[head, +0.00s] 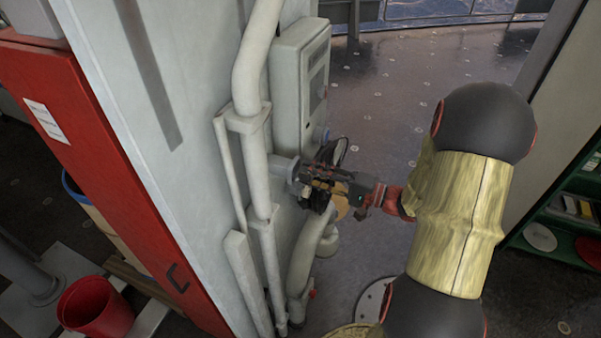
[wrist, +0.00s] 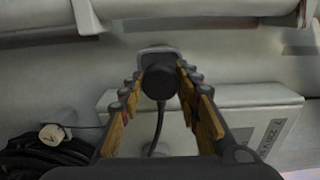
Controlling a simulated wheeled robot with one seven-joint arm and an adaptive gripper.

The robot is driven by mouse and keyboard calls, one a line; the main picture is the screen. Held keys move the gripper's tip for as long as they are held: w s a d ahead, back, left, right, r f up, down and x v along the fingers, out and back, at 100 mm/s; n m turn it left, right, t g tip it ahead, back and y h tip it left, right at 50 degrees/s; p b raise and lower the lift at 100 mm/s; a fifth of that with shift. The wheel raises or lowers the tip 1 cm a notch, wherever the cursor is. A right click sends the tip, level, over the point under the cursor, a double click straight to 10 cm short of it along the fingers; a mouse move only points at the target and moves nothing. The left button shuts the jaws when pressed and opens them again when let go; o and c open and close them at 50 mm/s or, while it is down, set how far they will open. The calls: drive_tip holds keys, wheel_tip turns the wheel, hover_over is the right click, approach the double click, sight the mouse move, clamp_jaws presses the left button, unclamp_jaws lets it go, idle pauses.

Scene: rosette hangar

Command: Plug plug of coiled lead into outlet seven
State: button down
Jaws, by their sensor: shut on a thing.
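My gripper (head: 312,183) reaches in from the right to the grey wall column. In the wrist view my gripper (wrist: 160,88) has its fingers on both sides of the black round plug (wrist: 158,82) and is shut on it. The plug faces a grey outlet fitting (wrist: 153,54) directly behind it. I cannot tell how deep it sits. The outlet fitting shows in the head view as a grey stub (head: 284,169) on the column. A black lead hangs from the plug. A black coil of lead (wrist: 42,156) is at lower left in the wrist view, beside a pale tag.
A grey box (head: 301,85) is on the column above the gripper. A box with a label reading 7 (wrist: 262,135) shows in the wrist view. Pale pipes (head: 254,150) run down the column to the left. Open floor (head: 420,80) lies behind and right.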

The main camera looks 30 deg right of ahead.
drive_tip(key=shift+b+v, duration=0.75)
drive_tip(key=shift+v, duration=1.45)
